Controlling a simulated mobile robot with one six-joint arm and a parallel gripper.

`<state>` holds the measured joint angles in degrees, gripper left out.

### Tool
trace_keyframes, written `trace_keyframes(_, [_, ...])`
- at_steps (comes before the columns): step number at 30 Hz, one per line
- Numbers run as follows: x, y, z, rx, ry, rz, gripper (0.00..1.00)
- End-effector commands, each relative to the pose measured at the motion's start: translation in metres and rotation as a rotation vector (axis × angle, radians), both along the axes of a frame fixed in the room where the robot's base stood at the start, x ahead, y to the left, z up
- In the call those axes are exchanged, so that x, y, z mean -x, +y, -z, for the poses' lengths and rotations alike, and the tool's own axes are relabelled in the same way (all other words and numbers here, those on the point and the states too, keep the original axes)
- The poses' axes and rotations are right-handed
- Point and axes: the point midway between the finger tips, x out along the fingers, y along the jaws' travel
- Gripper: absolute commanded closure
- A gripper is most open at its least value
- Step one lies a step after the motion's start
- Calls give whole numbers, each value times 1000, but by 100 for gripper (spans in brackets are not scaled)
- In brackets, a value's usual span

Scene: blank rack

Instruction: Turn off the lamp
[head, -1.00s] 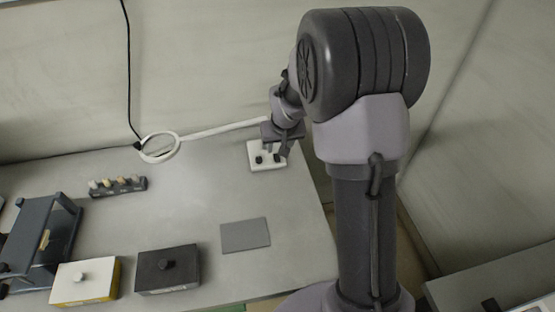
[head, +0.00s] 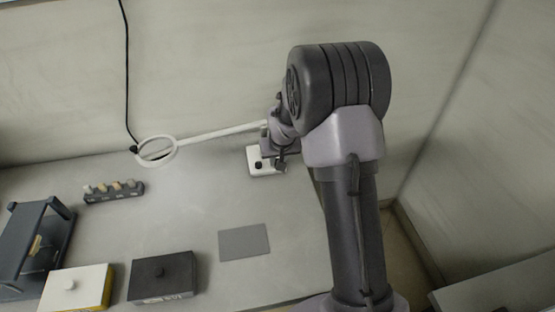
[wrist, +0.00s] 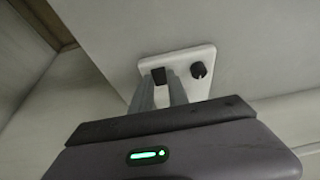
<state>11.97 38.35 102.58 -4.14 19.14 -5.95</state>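The lamp has a white ring head (head: 157,151) on a long white arm (head: 215,134) that runs right to a white base plate (head: 262,155). In the wrist view the plate (wrist: 182,63) carries a black block-shaped switch (wrist: 158,75) and a round black knob (wrist: 198,70). My gripper (head: 280,163) is over the right part of the plate in the head view. In the wrist view my gripper's two fingers (wrist: 159,92) stand a little apart, with the switch at their tips. I cannot tell whether they touch it, nor whether the lamp is lit.
A grey mat (head: 244,242), a black box (head: 160,277), a white box (head: 74,287) and a dark frame (head: 33,250) are nearer. The table's middle is clear.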

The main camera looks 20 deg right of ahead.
Motion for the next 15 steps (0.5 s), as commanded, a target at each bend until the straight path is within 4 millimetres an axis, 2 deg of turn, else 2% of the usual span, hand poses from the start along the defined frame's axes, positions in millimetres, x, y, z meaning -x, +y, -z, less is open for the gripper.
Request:
trace_keyframes(5, [0, 0, -2, -2, 10, 0, 100])
trace_keyframes(10, [-4, -1, -10, -22, 111, 0, 100])
trace_keyframes(15, [-7, -1, -7, -41, 201, 0, 100])
